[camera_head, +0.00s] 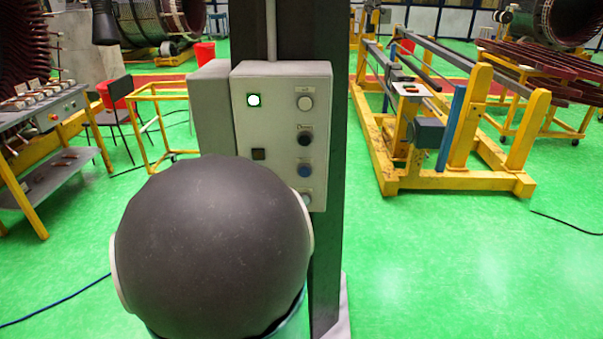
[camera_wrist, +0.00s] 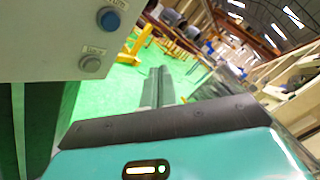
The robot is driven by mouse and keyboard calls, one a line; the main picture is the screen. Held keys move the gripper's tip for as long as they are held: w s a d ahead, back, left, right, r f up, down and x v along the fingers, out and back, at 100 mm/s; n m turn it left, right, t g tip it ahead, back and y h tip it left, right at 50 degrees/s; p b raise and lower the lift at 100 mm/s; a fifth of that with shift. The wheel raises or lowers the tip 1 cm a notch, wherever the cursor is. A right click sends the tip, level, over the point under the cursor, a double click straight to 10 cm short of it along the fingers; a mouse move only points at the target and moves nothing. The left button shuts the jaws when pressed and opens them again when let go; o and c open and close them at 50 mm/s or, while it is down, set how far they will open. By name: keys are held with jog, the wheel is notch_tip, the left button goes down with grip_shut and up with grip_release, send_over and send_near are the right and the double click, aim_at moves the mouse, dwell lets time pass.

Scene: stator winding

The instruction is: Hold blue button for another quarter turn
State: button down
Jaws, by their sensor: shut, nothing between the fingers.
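The blue button (camera_head: 304,170) is third down in the right-hand column of the grey control box (camera_head: 247,130) in the head view. It also shows in the wrist view (camera_wrist: 109,19), at the upper left, above a grey button (camera_wrist: 91,65). My gripper (camera_wrist: 159,72) shows in the wrist view as two narrow grey fingers close together. It is shut and empty. Its fingertips appear below and to the right of the blue button, with a gap between them in the picture. In the head view my dark round arm joint hides the gripper.
The box is fixed to a dark column (camera_head: 325,240). It also carries a lit indicator (camera_head: 253,100), a white button (camera_head: 304,102) and a black button (camera_head: 304,138). A yellow frame (camera_head: 395,165) stands to the right, a work table (camera_head: 50,165) to the left. Green floor lies between.

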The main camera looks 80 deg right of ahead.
jog(key=shift+d, duration=0.15)
jog(key=w+d, duration=0.2)
jog(key=d, duration=0.6)
jog(key=shift+d, duration=0.15)
jog(key=shift+d, duration=0.15)
dwell(1.9)
jog(key=shift+w+d, duration=0.1)
jog(key=shift+d, duration=0.2)
